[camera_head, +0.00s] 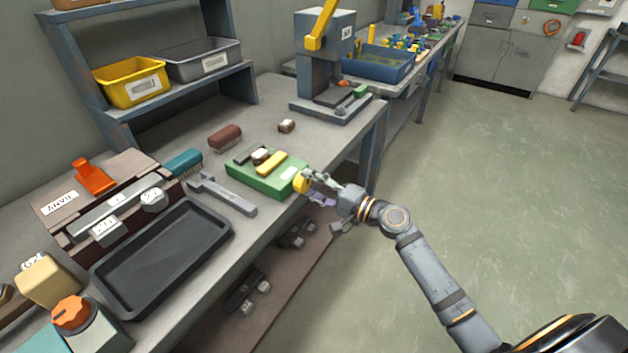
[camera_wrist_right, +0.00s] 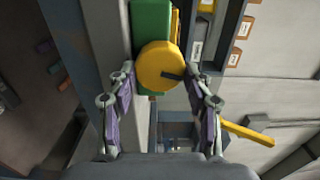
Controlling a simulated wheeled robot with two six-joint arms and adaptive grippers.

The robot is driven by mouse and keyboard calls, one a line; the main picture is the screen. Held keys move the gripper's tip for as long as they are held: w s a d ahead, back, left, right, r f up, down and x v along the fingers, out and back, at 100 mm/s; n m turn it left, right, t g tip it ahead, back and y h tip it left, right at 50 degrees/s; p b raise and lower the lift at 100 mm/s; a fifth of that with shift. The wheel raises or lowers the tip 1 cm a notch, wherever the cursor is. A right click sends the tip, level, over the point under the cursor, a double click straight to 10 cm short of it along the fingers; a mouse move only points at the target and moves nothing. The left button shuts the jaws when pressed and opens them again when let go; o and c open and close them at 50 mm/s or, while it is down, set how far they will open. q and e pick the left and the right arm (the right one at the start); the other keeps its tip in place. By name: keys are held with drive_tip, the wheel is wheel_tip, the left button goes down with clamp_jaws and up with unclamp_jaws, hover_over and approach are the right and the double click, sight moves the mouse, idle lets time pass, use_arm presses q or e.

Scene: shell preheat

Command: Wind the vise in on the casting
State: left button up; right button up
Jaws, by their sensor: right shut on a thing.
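The green vise (camera_head: 254,181) sits at the front edge of the workbench. A yellow jaw bar (camera_head: 272,163) lies across its top, and a small brown and white block, seemingly the casting (camera_head: 261,156), sits between that bar and the dark back jaw. I cannot tell whether the bar touches it. The vise's round yellow handwheel (camera_head: 300,182) faces out past the bench edge. My right gripper (camera_head: 316,187) is shut on the handwheel; in the right wrist view the wheel (camera_wrist_right: 161,66) lies between its fingers, with the green vise body (camera_wrist_right: 151,24) behind. My left gripper is not in view.
A grey bar-like tool (camera_head: 228,196) and a black tray (camera_head: 165,257) lie left of the vise. A press (camera_head: 325,75) stands farther back. The floor at right is clear.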

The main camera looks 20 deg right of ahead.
drive_tip(key=m, duration=0.1)
drive_tip(key=m+p, duration=0.1)
drive_tip(key=shift+a+r+m, duration=0.15)
drive_tip(key=shift+m, duration=0.15)
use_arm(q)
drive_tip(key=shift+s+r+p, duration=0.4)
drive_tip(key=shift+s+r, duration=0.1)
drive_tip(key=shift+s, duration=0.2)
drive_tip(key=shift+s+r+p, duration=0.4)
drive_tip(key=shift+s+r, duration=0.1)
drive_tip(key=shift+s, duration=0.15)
use_arm(e)
drive_tip(key=shift+m, duration=1.2)
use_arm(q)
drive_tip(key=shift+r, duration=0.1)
use_arm(e)
drive_tip(key=o, duration=0.8)
drive_tip(key=shift+c, duration=0.2)
drive_tip(key=o, duration=0.4)
drive_tip(key=shift+w+a, duration=0.15)
drive_tip(key=shift+a, duration=0.25)
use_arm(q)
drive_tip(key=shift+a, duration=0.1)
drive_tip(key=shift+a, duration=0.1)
use_arm(e)
drive_tip(key=shift+d, duration=0.2)
